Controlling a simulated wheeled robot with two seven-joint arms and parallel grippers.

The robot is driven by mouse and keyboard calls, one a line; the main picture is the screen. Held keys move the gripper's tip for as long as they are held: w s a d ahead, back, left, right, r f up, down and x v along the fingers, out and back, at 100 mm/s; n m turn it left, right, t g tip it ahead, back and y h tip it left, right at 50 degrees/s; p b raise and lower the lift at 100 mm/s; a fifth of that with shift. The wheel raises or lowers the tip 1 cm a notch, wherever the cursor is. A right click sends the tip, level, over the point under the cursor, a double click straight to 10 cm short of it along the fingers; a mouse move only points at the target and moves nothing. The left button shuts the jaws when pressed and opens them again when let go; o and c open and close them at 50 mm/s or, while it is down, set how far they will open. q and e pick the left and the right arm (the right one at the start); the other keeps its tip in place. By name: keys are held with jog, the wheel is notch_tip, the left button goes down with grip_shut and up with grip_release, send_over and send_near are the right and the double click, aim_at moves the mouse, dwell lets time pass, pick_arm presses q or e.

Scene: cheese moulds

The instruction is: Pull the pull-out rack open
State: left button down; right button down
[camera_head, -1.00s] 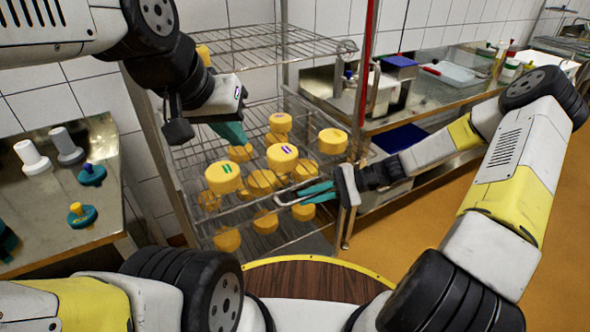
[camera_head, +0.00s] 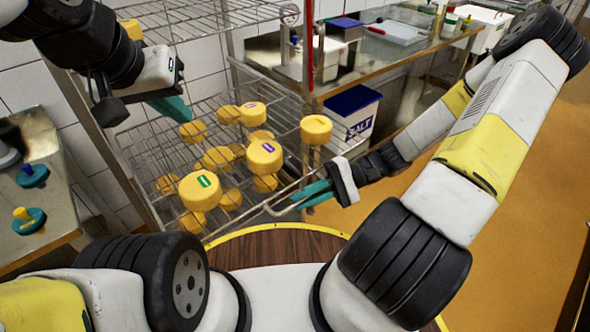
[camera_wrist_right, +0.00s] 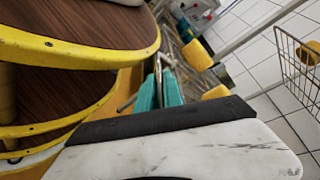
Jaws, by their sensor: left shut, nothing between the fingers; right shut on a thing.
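The pull-out rack is a wire shelf (camera_head: 150,140) carrying several yellow cheese rounds (camera_head: 200,190), some with coloured marks on top. It sticks out from its metal frame towards me, its front close to my round wooden-topped base. A wire handle (camera_head: 277,211) projects from its front. My right gripper (camera_head: 308,195) is shut on this handle; its teal fingers also show in the right wrist view (camera_wrist_right: 160,92), close around a metal bar. My left gripper (camera_head: 172,105) is shut and empty, above the left side of the rack.
A fixed wire shelf (camera_head: 205,18) is above the rack. A steel counter (camera_head: 270,65) with tubs stands behind on the right, with a blue-lidded salt bucket (camera_head: 352,112) below it. A side table (camera_head: 50,215) with teal-based pieces is at left. Orange floor (camera_head: 500,220) is clear at right.

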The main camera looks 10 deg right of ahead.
jog(key=c, duration=1.5)
grip_release()
jog(key=v, duration=0.8)
jog(key=shift+a, duration=0.1)
jog(key=s+r+n+t+h, duration=0.1)
jog(key=r+t+h, duration=0.2)
jog(key=r, duration=0.5)
jog(key=s+r+n+t+h, duration=0.1)
jog(key=r+t+h, duration=0.2)
jog(key=r+h, duration=0.2)
jog(key=s+r+n+t+h, duration=0.1)
jog(key=r+t+h, duration=0.3)
jog(key=r, duration=0.7)
jog(key=shift+r+n+h, duration=0.3)
jog(key=shift+n+h, duration=0.1)
jog(key=shift+n, duration=0.1)
